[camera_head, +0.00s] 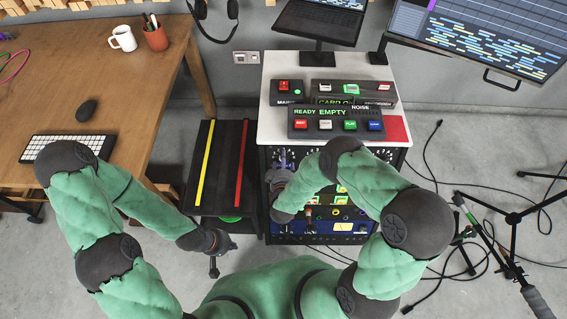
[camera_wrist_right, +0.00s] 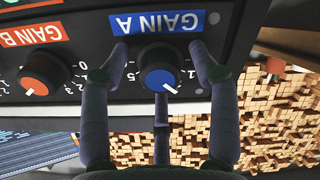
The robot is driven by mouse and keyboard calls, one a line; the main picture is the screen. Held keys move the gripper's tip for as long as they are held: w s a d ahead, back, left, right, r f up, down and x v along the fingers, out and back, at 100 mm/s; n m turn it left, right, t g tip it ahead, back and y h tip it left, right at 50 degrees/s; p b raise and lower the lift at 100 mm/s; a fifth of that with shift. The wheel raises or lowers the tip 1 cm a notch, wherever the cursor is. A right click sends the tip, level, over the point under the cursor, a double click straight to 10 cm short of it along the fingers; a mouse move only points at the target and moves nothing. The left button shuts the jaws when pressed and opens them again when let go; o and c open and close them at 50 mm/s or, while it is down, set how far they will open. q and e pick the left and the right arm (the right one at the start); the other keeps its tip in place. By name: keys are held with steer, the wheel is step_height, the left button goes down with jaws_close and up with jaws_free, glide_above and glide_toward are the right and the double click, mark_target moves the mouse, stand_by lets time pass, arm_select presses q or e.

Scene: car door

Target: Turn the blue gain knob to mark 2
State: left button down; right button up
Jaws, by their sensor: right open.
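The blue gain knob (camera_wrist_right: 160,77) sits on the dark panel under an upside-down blue "GAIN A" label (camera_wrist_right: 157,21) in the right wrist view. Its white pointer line points down and slightly right in that picture. Some scale numbers around it show upside down, partly hidden by fingers. My right gripper (camera_wrist_right: 158,52) is open, with one finger on each side of the knob and a gap to it. In the head view it (camera_head: 279,180) is at the rack's front, where the knob cannot be made out. My left gripper (camera_head: 214,266) hangs low, left of the rack, apart from everything.
An orange knob (camera_wrist_right: 46,73) under a "GAIN B" label is left of the blue one in the wrist view. In the head view, a button console (camera_head: 336,123) stands on the white rack top (camera_head: 271,130). A wooden table (camera_head: 120,75) is at left; cables and stands are right.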

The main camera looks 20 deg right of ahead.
steer(key=c, duration=1.1)
steer(key=shift+c, duration=0.2)
steer(key=shift+m, duration=1.4)
steer(key=o, duration=1.1)
steer(key=shift+o, duration=0.2)
